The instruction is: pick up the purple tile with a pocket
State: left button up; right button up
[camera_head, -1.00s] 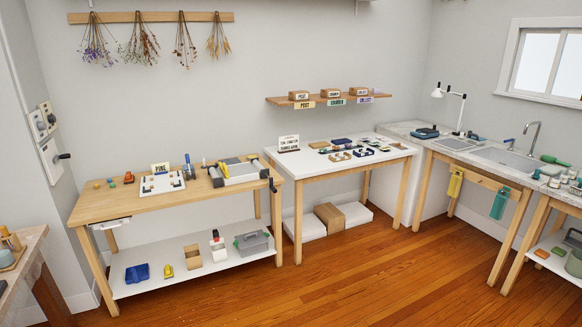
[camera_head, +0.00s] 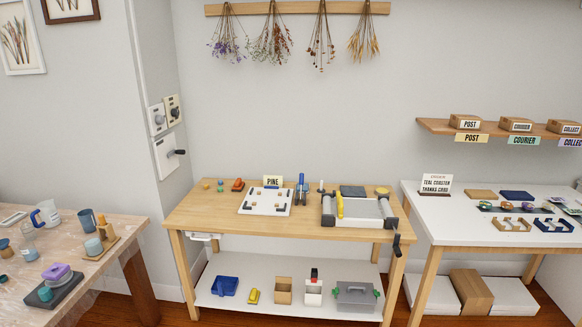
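A purple block-like piece (camera_head: 57,272) sits on a dark slab (camera_head: 52,290) on the table at the lower left. It is small in the picture, and I cannot tell whether it is a tile or has a pocket. Small dark and coloured pieces (camera_head: 497,207) lie on the white table at the right, too small to tell whether a purple tile is among them. Neither of my grippers is in view.
The left table (camera_head: 105,232) also holds mugs, cups and a wooden stand (camera_head: 103,247). A wooden bench (camera_head: 205,208) with a pegged white board and a roller device stands in the middle. The white table (camera_head: 425,222) is at the right.

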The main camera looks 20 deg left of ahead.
aim_at(57, 270)
jog(key=i+j+u, duration=0.1)
jog(key=i+u, duration=0.3)
jog(key=i+l+u, duration=0.1)
jog(key=i+u, duration=0.35)
jog(key=i+l+u, duration=0.2)
jog(key=i+u, duration=0.2)
jog(key=i+j+u, duration=0.1)
jog(key=u, duration=0.4)
jog(key=i+u, duration=0.3)
jog(key=u, duration=0.15)
jog(key=i+l+u, duration=0.1)
jog(key=u, duration=0.4)
jog(key=i+l+u, duration=0.2)
jog(key=u, duration=0.25)
jog(key=i+l+u, duration=0.2)
jog(key=u, duration=0.3)
jog(key=i+l+u, duration=0.55)
jog(key=l+u, duration=0.2)
